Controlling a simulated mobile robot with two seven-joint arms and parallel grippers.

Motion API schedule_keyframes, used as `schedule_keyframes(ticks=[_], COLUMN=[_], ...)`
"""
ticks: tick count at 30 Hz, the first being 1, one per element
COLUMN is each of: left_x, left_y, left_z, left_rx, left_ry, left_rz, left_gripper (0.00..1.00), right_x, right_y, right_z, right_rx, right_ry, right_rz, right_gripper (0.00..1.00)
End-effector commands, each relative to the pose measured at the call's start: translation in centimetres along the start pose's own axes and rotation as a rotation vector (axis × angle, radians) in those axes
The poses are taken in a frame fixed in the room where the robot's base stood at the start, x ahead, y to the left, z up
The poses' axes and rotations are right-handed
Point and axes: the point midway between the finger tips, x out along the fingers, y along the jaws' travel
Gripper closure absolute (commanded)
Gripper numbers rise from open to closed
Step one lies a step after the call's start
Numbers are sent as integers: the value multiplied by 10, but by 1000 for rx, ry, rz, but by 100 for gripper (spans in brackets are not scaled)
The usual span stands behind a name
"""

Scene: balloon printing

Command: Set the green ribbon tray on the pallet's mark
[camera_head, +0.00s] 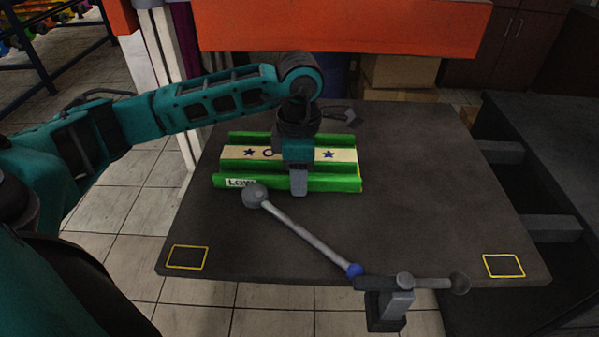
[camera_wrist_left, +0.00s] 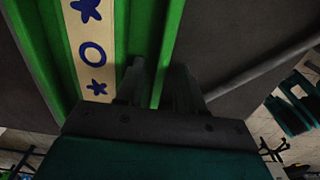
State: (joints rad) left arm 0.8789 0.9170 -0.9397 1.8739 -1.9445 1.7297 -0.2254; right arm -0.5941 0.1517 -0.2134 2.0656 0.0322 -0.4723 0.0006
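The green ribbon tray (camera_head: 245,139) lies on the dark pallet top (camera_head: 430,190), with cream strips, blue stars and a ring between its green walls. A "LOW" label is on its front wall. A small yellow line shows at its front right corner; any mark beneath is hidden. My left gripper (camera_head: 299,188) is down at the tray's front wall. In the left wrist view its fingers (camera_wrist_left: 158,82) stand either side of a green wall (camera_wrist_left: 170,40); I cannot tell whether they press on it. My right gripper is out of view.
Empty yellow outlines mark the pallet's front left (camera_head: 187,257) and front right (camera_head: 504,265) corners. A grey rod (camera_head: 305,231) with a ball end and blue joint stretches in front of the tray. An orange beam (camera_head: 340,27) crosses behind. The pallet's right side is clear.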

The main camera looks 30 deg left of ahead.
Motion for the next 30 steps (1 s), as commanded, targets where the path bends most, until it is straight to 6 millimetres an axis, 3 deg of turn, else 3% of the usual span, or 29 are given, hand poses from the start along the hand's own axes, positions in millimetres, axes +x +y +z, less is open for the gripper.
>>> schedule_keyframes(ticks=[8, 21, 30], left_x=[-8, -96, -122], left_y=[0, 1, 0], left_z=[0, 1, 0], left_rx=[0, 0, 0], left_ry=[-1, -3, 0], left_rz=[1, 3, 0], left_gripper=[62, 62, 62], right_x=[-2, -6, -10], right_y=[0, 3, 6], right_z=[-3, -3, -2], right_rx=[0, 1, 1], right_ry=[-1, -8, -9], right_rz=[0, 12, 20], right_gripper=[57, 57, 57])
